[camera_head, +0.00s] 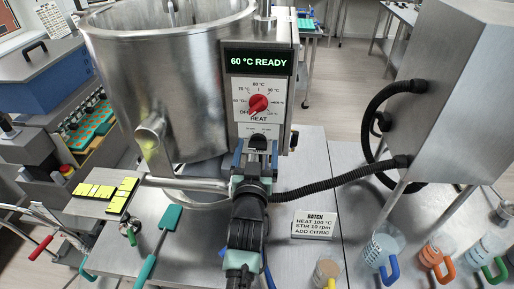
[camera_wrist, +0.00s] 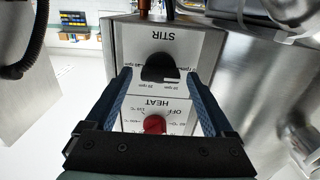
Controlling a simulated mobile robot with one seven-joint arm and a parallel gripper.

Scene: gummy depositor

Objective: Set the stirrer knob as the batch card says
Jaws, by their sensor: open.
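The black stirrer knob (camera_wrist: 160,68) sits on the panel marked STIR, upside down in the wrist view. Rpm labels are around it, some hidden by the knob and fingers. I cannot tell which mark it points to. My gripper (camera_wrist: 158,76) is open, with one blue finger on each side of the knob; contact is not clear. In the head view my gripper (camera_head: 257,152) is at the panel below the heat dial, and the knob (camera_head: 258,141) is partly hidden. The batch card (camera_head: 314,225) reads HEAT 100 °C, STIR 10 rpm, ADD CITRIC.
The red heat knob (camera_head: 258,104) is just above my gripper in the head view, below a display (camera_head: 258,62) reading 60 °C READY. A steel kettle (camera_head: 160,90) stands left. A black hose (camera_head: 335,181) runs right. Several cups stand at front right.

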